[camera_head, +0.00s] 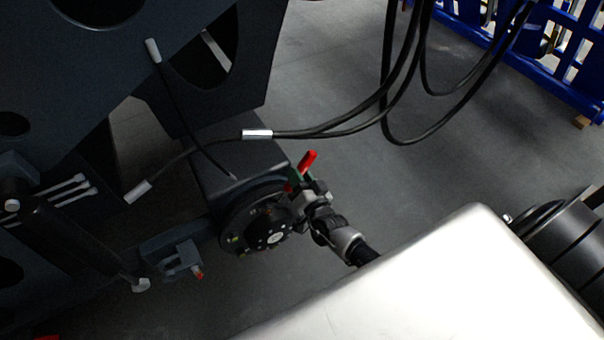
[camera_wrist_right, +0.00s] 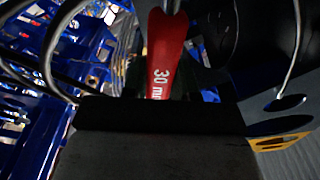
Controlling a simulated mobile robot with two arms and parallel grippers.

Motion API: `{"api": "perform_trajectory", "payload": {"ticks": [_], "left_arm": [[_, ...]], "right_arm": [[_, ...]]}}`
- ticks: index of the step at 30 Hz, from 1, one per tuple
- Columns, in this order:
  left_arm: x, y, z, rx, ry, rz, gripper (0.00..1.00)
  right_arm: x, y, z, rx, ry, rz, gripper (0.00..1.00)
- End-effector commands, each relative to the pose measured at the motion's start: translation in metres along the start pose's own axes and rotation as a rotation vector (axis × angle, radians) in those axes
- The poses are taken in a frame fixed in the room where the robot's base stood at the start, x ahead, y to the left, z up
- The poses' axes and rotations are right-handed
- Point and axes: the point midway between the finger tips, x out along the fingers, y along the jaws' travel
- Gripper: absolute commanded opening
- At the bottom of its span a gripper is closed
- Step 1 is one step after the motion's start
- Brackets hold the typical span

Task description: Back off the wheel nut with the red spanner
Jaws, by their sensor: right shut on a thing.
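The red spanner (camera_head: 307,161) shows as a short red end sticking up beside the dark wheel hub (camera_head: 262,240). My right gripper (camera_head: 306,191) is shut on the spanner, close against the hub's right side. In the right wrist view the red spanner (camera_wrist_right: 165,55) stands upright with "30 m" lettering, its lower end hidden behind the dark gripper body. The wheel nut cannot be made out, and I cannot tell whether the spanner is seated on it. My left gripper is not in view.
The dark harvester chassis (camera_head: 120,65) fills the left side. Black hoses with metal ends (camera_head: 257,134) hang above the hub. A blue rack (camera_head: 560,60) stands back right. Open grey floor (camera_head: 440,150) lies between.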

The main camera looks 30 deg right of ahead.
Motion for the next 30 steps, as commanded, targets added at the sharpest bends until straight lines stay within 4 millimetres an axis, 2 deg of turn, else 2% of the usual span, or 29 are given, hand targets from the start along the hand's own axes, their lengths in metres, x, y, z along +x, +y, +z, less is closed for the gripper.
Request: {"api": "perform_trajectory", "payload": {"ticks": [7,24,30], "left_arm": [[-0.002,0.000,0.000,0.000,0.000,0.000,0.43],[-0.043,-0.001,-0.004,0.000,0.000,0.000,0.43],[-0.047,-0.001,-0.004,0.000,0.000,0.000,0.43]], "right_arm": [[0.001,-0.002,-0.001,-0.003,0.003,-0.001,0.00],[0.001,-0.029,-0.001,-0.154,0.004,-0.016,0.00],[0.000,-0.033,0.002,-0.187,0.003,-0.022,0.00]]}}
